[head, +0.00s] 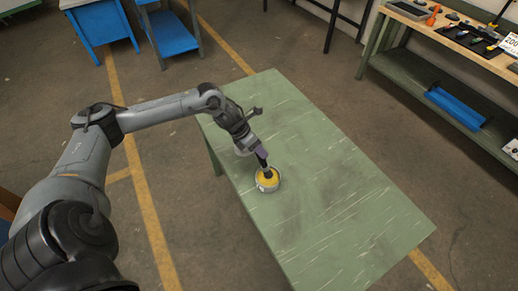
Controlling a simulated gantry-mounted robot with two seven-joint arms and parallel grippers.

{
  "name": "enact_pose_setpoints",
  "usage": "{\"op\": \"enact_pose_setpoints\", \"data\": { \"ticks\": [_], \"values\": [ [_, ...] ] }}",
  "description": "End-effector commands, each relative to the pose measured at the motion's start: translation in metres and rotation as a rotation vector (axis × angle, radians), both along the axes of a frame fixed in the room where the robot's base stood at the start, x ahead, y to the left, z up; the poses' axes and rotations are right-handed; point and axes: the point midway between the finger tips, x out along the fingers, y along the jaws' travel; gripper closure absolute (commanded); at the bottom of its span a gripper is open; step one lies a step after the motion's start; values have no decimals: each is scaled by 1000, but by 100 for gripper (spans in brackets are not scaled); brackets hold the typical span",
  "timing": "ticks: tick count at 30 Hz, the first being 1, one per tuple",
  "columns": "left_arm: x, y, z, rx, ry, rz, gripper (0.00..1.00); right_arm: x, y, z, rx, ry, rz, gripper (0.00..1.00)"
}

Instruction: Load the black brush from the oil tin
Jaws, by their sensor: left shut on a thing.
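The oil tin (276,186) is a small round metal tin with yellow contents, standing on the green table near its left edge. My left gripper (261,155) is above the tin, pointing down and shut on the black brush (266,172). The brush's lower end is at the tin's opening, over or in the yellow contents; I cannot tell how deep it reaches. My right gripper is not in view.
The green table (340,190) is otherwise bare, with free room right of the tin and towards the front. A workbench (400,70) with tools stands at the upper right. Blue furniture (170,32) stands at the back left.

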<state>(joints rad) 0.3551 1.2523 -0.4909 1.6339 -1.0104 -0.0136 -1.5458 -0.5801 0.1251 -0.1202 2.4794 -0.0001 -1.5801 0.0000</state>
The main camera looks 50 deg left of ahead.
Motion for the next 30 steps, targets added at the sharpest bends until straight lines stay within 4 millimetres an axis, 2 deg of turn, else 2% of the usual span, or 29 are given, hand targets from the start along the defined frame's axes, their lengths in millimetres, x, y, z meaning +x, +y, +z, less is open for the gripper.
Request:
{"op": "enact_pose_setpoints", "data": {
  "ticks": [30],
  "values": [
    [0, 0, -8, 0, 0, 0, 99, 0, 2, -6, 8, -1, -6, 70]
  ]
}}
